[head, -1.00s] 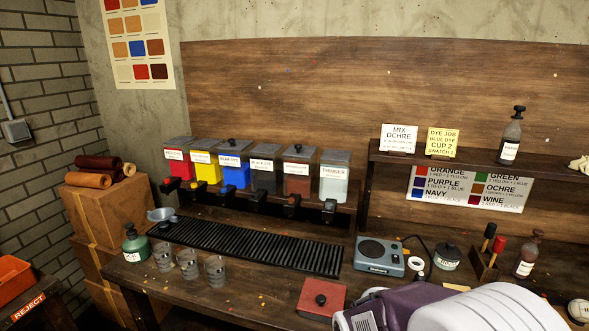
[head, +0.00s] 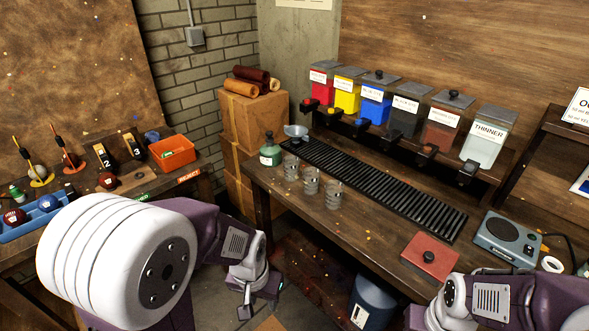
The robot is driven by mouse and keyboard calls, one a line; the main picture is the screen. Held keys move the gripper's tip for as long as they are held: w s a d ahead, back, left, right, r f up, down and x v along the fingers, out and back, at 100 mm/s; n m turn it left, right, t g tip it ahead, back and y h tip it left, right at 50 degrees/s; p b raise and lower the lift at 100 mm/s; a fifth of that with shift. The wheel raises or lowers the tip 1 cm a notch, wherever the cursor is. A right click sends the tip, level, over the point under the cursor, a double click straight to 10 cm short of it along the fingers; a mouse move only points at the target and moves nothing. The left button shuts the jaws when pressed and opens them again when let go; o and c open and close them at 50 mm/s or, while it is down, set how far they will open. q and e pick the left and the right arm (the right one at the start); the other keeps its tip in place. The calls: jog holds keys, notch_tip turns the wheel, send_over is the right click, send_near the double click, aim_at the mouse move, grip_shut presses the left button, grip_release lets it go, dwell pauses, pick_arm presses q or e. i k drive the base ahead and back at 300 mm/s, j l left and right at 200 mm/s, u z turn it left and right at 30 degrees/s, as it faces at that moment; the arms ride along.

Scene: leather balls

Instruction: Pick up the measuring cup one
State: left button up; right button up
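Three clear measuring cups stand in a short slanting row on the workbench: a left one (head: 291,168), a middle one (head: 310,181) and a right one (head: 335,192). I cannot read any number on them. My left gripper (head: 260,302) hangs low in front of the bench, below and left of the cups and well apart from them. Its dark fingers look spread, with nothing between them. My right arm shows at the lower right, but its gripper is not visible.
A green bottle (head: 270,150) and a small funnel (head: 296,132) stand just behind the cups. A black ribbed drip tray (head: 375,190) lies to their right, below the dye dispensers (head: 375,100). A red square block (head: 431,257) and a blue-grey device (head: 508,237) sit further right.

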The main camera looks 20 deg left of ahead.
aim_at(291, 163)
jog(key=i+j+z, duration=0.1)
jog(key=j, duration=0.5)
jog(key=i+j+z, duration=0.1)
jog(key=j, duration=0.5)
jog(key=i+j+z, duration=0.1)
jog(key=j, duration=0.5)
jog(key=i+j, duration=0.2)
jog(key=j, duration=0.4)
jog(key=i+j+z, duration=0.15)
jog(key=j, duration=0.45)
